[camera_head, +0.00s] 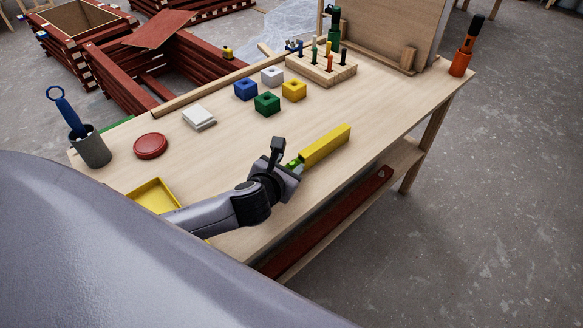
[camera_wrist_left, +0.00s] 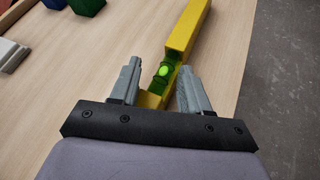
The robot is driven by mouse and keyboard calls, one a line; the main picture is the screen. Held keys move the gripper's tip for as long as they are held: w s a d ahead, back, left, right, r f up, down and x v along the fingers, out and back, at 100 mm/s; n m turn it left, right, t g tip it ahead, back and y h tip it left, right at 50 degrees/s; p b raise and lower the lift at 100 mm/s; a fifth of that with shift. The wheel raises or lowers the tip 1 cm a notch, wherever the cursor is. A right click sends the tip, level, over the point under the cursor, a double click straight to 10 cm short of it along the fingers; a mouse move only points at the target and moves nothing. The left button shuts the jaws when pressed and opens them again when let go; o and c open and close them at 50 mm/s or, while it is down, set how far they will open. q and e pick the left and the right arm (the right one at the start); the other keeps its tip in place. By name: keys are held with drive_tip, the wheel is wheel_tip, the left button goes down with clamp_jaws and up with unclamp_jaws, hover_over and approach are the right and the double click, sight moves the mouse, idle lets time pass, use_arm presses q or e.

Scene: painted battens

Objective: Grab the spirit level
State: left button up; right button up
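The spirit level (camera_head: 325,147) is a yellow bar with a green vial, lying on the workbench near its front edge. My left gripper (camera_head: 291,168) is at its near end. In the left wrist view the level (camera_wrist_left: 187,32) runs up and to the right, with the green vial (camera_wrist_left: 162,72) between the fingertips. The left gripper (camera_wrist_left: 160,72) is open, one finger on each side. A gap shows between the left finger and the level; the right finger is close to it, and I cannot tell whether it touches. My right gripper is out of view.
On the workbench (camera_head: 225,150) are a yellow tray (camera_head: 153,194), a red disc (camera_head: 150,146), a white block (camera_head: 199,117), several coloured blocks, a wooden tool rack (camera_head: 322,69), a grey cup (camera_head: 92,150) and an orange-handled tool (camera_head: 463,55). The bench right of the level is clear.

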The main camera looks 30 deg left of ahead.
use_arm(q)
drive_tip(key=c, duration=0.5)
drive_tip(key=shift+c, duration=0.2)
